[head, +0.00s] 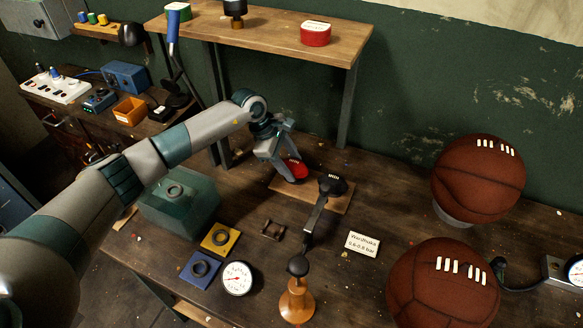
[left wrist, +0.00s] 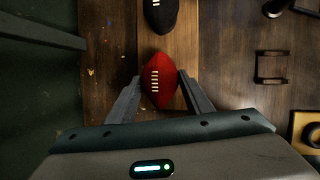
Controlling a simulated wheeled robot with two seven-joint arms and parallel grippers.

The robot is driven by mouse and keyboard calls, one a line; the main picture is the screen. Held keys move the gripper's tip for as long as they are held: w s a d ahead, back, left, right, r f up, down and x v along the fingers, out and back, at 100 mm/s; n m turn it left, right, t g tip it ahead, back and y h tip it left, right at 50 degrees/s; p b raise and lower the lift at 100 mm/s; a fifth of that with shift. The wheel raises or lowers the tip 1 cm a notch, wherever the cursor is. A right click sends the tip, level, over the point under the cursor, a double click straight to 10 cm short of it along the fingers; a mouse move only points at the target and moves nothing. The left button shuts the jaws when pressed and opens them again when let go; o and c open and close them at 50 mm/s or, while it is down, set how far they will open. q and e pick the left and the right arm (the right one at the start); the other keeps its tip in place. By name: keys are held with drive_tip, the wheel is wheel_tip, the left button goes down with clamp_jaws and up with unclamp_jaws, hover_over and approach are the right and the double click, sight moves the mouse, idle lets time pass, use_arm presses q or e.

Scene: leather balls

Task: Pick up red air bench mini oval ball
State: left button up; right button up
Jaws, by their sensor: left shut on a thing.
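The red mini oval ball (head: 295,168) has white laces and lies at the left end of a small wooden board (head: 325,197) on the workbench. My left gripper (head: 281,162) reaches down over it from the left. In the left wrist view the red ball (left wrist: 158,80) sits between the two fingers of my left gripper (left wrist: 158,92), which are shut on its sides. A black oval ball (left wrist: 161,14) lies beyond it on the same board, and it also shows in the head view (head: 337,186). My right gripper is not in view.
Two large brown leather balls (head: 478,179) (head: 443,284) stand at the right. A black-handled pump with an orange base (head: 297,301) stands in front of the board. A raised shelf (head: 270,37) stands behind.

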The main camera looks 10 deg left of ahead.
sight(291, 161)
use_arm(q)
wheel_tip(291, 161, up, 8)
drive_tip(key=b, duration=0.3)
drive_tip(key=shift+f, duration=0.2)
drive_tip(key=shift+r+b, duration=0.3)
drive_tip(key=shift+r, duration=0.35)
drive_tip(key=shift+s, duration=0.1)
